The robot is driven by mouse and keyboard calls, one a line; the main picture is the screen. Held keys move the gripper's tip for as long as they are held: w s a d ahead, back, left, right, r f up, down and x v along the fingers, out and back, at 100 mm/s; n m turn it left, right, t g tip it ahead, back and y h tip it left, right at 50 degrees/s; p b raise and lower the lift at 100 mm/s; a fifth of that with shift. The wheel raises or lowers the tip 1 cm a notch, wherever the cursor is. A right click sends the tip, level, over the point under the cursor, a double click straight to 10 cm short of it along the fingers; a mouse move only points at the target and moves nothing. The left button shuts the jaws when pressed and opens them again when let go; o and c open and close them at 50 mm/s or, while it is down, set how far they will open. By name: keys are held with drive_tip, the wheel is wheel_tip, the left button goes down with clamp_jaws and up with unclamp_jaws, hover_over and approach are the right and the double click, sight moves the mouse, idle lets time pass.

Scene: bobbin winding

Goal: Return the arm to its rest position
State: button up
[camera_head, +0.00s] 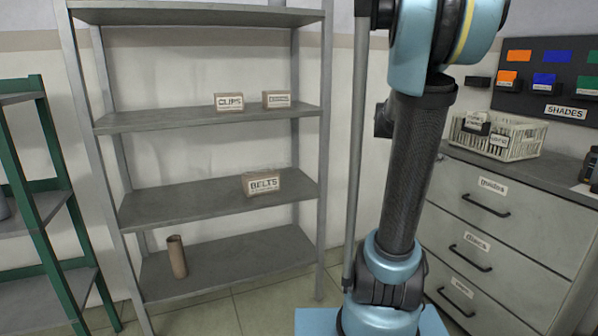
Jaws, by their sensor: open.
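My own arm (408,170) stands upright at the right of the middle, with blue joints and a dark woven link between them. Its upper part runs out of the top of the picture. My gripper is not in view, so whatever it may hold is hidden.
A grey shelf unit (215,192) holds boxes labelled CLIPS (229,102) and BELTS (262,183), another small box (276,99) and a brown tube (177,257). A green-framed rack (55,175) is left.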

drive_tip(key=s+a+f+m+g+y, duration=0.1)
drive_tip(key=s+a+f+m+y, duration=0.5)
drive_tip(key=s+a+f, duration=0.5)
drive_tip(key=s+a+f+m+g+y, duration=0.1)
drive_tip(key=s+a+f+m+y, duration=0.4)
drive_tip(key=s+a+f, duration=0.6)
drive_tip(key=s+a+m, duration=0.1)
drive_tip(key=s+a, duration=0.2)
drive_tip(key=a, duration=0.4)
drive_tip(key=shift+s+f+y, duration=0.2)
drive_tip(key=shift+f+y, duration=0.05)
drive_tip(key=shift+y, duration=0.15)
drive_tip(key=shift+w+f, duration=0.2)
drive_tip(key=shift+w, duration=0.25)
drive_tip(key=shift+c, duration=0.6)
